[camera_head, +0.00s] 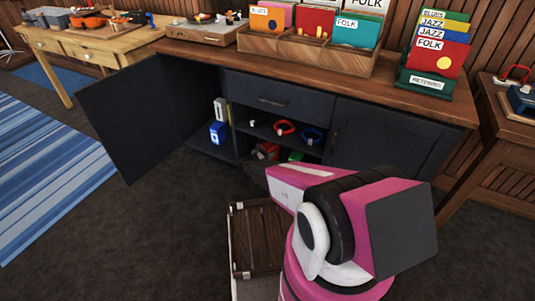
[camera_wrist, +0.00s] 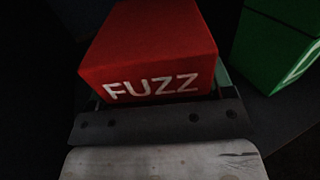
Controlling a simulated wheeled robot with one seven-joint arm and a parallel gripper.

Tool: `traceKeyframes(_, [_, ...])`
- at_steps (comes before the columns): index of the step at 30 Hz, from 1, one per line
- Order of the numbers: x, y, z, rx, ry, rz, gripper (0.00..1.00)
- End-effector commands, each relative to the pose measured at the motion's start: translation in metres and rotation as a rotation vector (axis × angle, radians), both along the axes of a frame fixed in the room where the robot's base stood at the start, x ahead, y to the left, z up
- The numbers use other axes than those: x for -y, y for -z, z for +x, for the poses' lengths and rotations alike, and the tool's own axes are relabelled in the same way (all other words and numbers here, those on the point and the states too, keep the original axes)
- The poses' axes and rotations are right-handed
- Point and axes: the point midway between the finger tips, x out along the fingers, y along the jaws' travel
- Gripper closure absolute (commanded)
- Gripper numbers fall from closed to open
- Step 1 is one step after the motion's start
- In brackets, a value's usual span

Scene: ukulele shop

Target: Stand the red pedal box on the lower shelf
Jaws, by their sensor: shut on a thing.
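The red pedal box (camera_wrist: 150,45), with white FUZZ lettering on its near face, is held between the jaws of my gripper (camera_wrist: 158,98) in the wrist view. In the head view, a small part of the red box (camera_head: 268,149) shows in the dark lower opening of the cabinet, just beyond my gripper (camera_head: 256,170). The gripper and my arm hide most of it there. The lower shelf under it is mostly hidden and dark, so I cannot tell whether the box touches it. A green box (camera_wrist: 285,45) stands close to its right, and also shows in the head view (camera_head: 296,156).
The middle shelf (camera_head: 262,131) above holds a red looped item (camera_head: 284,128) and a blue one (camera_head: 312,136). The left cabinet door (camera_head: 140,115) stands open. A wooden crate (camera_head: 256,236) is on the floor nearby.

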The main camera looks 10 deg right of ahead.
Motion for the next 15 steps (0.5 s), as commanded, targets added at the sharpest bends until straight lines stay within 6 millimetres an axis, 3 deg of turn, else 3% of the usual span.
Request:
traceKeyframes(3, [-0.0004, 0.0103, 0.001, 0.001, 0.0, -0.002, 0.63])
traceKeyframes(14, [-0.0004, 0.0129, 0.0005, 0.002, 0.0, -0.001, 0.63])
traceKeyframes(15, [-0.0004, 0.014, 0.0004, 0.001, 0.0, 0.0, 0.22])
